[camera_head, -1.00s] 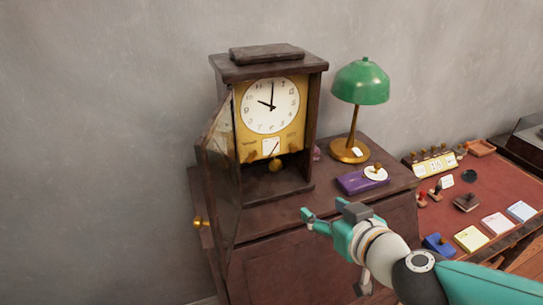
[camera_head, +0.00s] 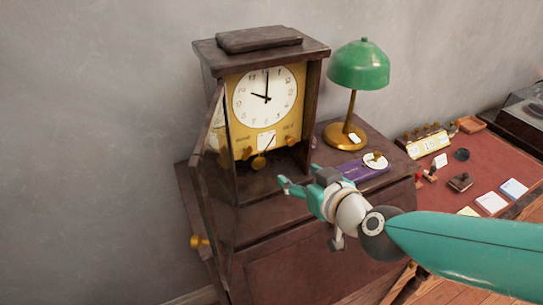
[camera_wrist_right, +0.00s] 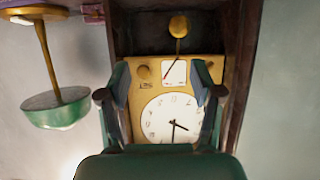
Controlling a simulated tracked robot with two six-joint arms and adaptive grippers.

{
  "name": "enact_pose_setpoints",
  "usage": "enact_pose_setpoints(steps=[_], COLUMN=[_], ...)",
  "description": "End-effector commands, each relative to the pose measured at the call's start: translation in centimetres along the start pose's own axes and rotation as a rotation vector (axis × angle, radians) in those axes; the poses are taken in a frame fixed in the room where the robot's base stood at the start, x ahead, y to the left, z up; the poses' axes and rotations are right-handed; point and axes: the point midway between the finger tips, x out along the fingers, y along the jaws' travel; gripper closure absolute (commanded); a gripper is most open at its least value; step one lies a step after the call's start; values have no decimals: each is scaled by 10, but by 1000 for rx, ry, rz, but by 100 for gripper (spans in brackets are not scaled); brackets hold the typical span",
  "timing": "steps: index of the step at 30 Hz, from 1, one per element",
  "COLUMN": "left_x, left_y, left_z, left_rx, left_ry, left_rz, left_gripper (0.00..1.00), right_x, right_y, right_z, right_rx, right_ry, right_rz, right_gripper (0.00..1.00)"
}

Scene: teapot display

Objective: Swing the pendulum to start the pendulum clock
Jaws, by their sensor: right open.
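The pendulum clock (camera_head: 228,70) stands on the cabinet with its glass door (camera_head: 213,150) swung open to the left. Its white face (camera_head: 265,97) reads about ten o'clock. The round brass pendulum bob (camera_head: 259,162) hangs below the small white card, a little left of the card's middle. My right gripper (camera_head: 298,179) is open and empty, in front of the clock and below right of the bob, apart from it. In the right wrist view the clock appears upside down, with the bob (camera_wrist_right: 179,26) beyond the open fingers (camera_wrist_right: 160,68). My left gripper is not in view.
A green lamp (camera_head: 358,66) and a purple box (camera_head: 355,169) stand right of the clock on the cabinet (camera_head: 275,215). A red-topped desk (camera_head: 480,172) with stamps and coloured pads is farther right. The open door bounds the clock's left side.

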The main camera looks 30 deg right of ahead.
Motion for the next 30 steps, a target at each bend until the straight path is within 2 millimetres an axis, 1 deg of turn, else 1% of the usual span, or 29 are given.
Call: enact_pose_setpoints(steps=[6, 7, 10, 15, 18, 21, 24, 30], left_x=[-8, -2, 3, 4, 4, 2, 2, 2], left_y=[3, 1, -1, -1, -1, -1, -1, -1], left_z=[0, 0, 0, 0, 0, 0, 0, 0], left_rx=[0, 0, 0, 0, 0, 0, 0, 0], left_ry=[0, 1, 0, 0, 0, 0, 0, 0], left_rz=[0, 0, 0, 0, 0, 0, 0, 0], left_gripper=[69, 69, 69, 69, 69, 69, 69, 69], right_x=[32, 41, 64, 98, 115, 127, 136, 141], right_y=[1, 1, 1, 2, 2, 2, 2, 3], right_z=[1, 4, 5, 2, 2, 1, 1, 0], right_rx=[1, 0, 2, 2, 2, 3, 3, 4], right_ry=[-5, -3, -3, -2, -1, -1, 1, 3], right_rz=[0, 1, 0, 2, 2, 2, 2, 4], right_gripper=[35, 35, 35, 35, 35, 35, 35, 35])
